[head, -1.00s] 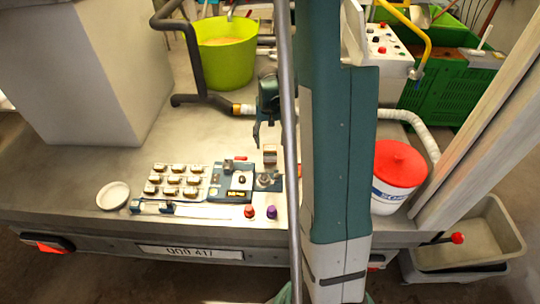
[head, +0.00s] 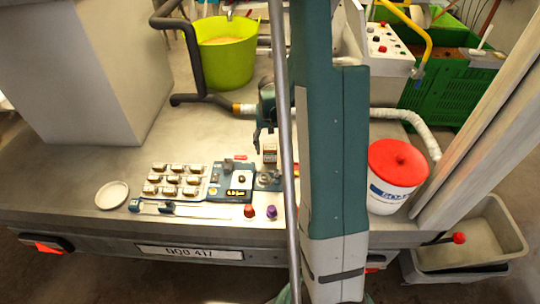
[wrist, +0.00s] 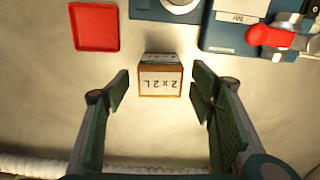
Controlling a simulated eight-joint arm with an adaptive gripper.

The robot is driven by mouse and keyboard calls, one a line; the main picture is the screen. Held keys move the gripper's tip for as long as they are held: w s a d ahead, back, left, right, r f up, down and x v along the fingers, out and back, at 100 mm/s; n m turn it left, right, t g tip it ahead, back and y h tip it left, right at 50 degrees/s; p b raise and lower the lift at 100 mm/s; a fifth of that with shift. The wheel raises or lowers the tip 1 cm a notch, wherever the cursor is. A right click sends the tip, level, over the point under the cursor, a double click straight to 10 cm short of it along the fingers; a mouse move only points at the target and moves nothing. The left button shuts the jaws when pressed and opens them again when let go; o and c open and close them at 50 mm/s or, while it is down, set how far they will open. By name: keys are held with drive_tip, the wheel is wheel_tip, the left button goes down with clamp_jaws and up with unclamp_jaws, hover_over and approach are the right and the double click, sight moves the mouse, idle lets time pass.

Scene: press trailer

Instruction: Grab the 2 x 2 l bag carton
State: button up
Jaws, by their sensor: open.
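The 2 x 2 l bag carton (wrist: 161,82) is a small brown-edged box with a white face marked "2 x 2 L", upside down in the wrist view. In the head view the carton (head: 270,153) stands on the worktop behind the blue device, partly behind my gripper and a pole. My gripper (wrist: 160,84) is open. In the wrist view its two fingers are on the left and right of the carton, with a gap on each side. In the head view my gripper (head: 264,134) is just above and behind the carton, and partly hidden.
A red square tray (wrist: 95,27) lies near the carton. A blue device (head: 232,182) with a red-handled valve (wrist: 275,37) is close by. Several small containers (head: 172,180), a white dish (head: 112,195) and a red-lidded bucket (head: 397,175) stand around.

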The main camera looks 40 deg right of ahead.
drive_tip(key=shift+f+b, duration=0.35)
drive_tip(key=shift+f, duration=1.4)
drive_tip(key=c, duration=1)
